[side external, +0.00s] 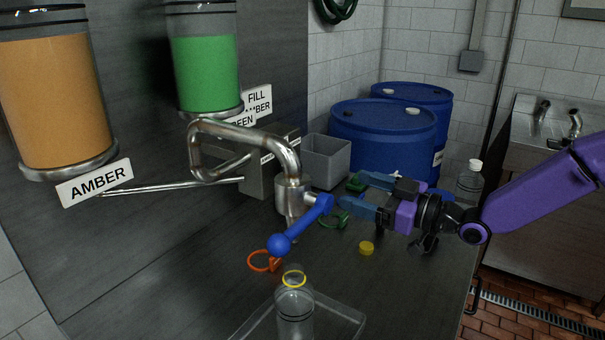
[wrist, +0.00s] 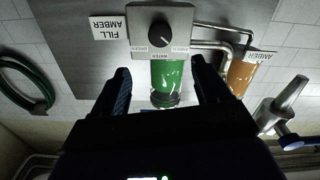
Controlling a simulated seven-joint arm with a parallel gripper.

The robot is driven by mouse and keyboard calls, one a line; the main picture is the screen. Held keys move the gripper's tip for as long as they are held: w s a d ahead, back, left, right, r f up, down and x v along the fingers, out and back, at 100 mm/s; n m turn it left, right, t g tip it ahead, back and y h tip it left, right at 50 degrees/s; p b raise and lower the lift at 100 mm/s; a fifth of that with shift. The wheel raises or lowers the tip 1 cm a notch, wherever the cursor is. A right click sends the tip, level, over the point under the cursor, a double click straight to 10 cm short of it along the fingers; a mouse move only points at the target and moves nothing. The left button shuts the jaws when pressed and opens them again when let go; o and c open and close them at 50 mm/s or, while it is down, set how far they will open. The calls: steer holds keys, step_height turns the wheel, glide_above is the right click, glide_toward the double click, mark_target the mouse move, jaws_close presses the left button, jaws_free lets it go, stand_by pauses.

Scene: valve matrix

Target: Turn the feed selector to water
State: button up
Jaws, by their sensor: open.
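The feed selector is a round dark knob (wrist: 160,34) on a grey box (wrist: 183,18), seen upside down in the wrist view. Small labels sit along the box's edge near the knob. WATER is in the middle, but the pointer's exact setting is too small to tell. In the side view the grey box (side external: 257,182) stands behind the tap pipe, and its knob is hidden. My gripper (side external: 352,194) is open and empty, to the right of the box and apart from it. Its blue fingers in the wrist view (wrist: 163,82) stand wide, below the knob in the picture.
A steel pipe with a blue-handled valve (side external: 300,224) stands close to my fingers. A clear bottle (side external: 295,308) is below it in a tray. A yellow cap (side external: 366,248), a grey bin (side external: 325,160) and blue drums (side external: 385,135) are nearby. Green and amber tanks hang at upper left.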

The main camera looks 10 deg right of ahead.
steer(key=x, duration=1.3)
steer(key=shift+w+a, duration=0.25)
steer(key=c, duration=1)
